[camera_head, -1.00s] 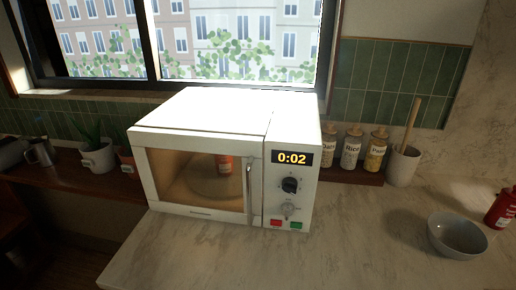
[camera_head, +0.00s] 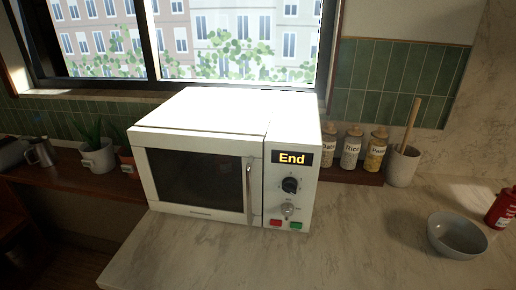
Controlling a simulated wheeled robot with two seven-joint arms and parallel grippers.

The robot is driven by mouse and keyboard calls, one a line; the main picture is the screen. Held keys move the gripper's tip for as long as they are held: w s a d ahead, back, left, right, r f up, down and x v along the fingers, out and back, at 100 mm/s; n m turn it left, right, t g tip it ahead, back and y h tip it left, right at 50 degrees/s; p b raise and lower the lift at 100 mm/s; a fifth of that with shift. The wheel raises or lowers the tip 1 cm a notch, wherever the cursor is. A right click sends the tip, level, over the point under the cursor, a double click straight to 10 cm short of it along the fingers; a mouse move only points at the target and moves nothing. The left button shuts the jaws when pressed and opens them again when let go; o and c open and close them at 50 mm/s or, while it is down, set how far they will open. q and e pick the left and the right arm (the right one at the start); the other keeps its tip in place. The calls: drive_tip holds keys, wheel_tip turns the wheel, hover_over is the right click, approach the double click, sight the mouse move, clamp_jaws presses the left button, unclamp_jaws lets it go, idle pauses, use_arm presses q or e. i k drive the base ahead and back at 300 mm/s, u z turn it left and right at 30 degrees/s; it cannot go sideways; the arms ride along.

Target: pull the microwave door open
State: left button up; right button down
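A white microwave (camera_head: 208,113) stands on the marble counter with its front facing me. Its door (camera_head: 198,180) is shut, and the window in it is dark, so the inside is hidden. A vertical metal door handle (camera_head: 249,188) runs along the right edge of the door. The control panel to the right of it has a display (camera_head: 291,158) that reads "End", with two knobs below and a red and a green button at the bottom. Neither of my grippers shows in this view.
A grey bowl (camera_head: 458,237) and a red bottle (camera_head: 501,208) stand at the right. Labelled jars (camera_head: 351,150) and a utensil crock (camera_head: 402,166) stand right of the microwave. Potted plants (camera_head: 97,155) are at the left. The counter (camera_head: 210,258) before the microwave is clear.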

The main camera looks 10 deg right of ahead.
sight(250, 149)
drive_tip(key=k, duration=0.5)
drive_tip(key=u, duration=1.75)
drive_tip(key=i, duration=1.2)
drive_tip(key=z, duration=2.35)
